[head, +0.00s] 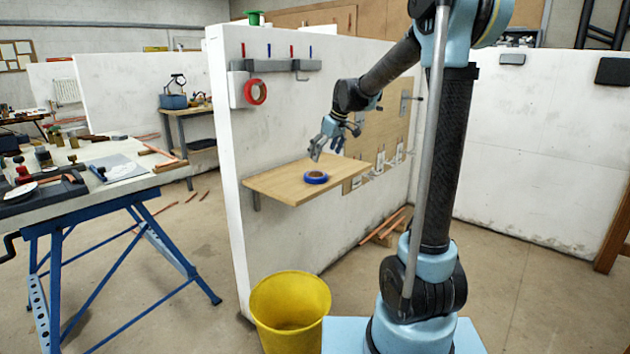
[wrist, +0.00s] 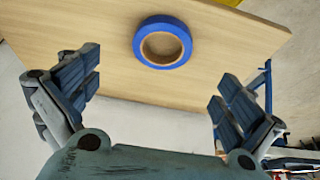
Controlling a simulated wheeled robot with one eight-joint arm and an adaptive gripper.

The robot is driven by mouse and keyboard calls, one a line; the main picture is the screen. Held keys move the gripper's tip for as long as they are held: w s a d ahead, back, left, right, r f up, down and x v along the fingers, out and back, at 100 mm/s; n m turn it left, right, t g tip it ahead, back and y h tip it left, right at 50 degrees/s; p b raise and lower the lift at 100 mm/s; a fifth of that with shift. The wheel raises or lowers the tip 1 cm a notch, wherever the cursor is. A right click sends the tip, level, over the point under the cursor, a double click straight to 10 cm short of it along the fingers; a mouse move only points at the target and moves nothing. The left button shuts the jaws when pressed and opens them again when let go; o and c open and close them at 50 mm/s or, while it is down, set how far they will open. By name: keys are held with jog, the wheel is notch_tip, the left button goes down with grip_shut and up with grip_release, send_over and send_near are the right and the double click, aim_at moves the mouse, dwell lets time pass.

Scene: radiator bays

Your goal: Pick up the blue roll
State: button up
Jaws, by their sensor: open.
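The blue roll (head: 315,178) lies flat on a wooden shelf (head: 275,185) fixed to the white partition wall. In the wrist view the blue roll (wrist: 140,40) shows as a ring with a brown core, near the top middle of the picture. My gripper (head: 328,150) is above the shelf, a little above the roll and apart from it. In the wrist view my gripper (wrist: 155,98) has its two fingers wide apart, with nothing between them. The roll appears beyond the fingertips.
A red roll (head: 255,92) hangs on the wall above the shelf. A yellow bucket (head: 290,310) stands on the floor below. A cluttered workbench (head: 80,200) is at the left. The shelf around the roll is bare.

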aim_at(317, 172)
jog(key=shift+x, duration=4.4)
jog(key=shift+s, duration=0.1)
jog(key=c, duration=1.1)
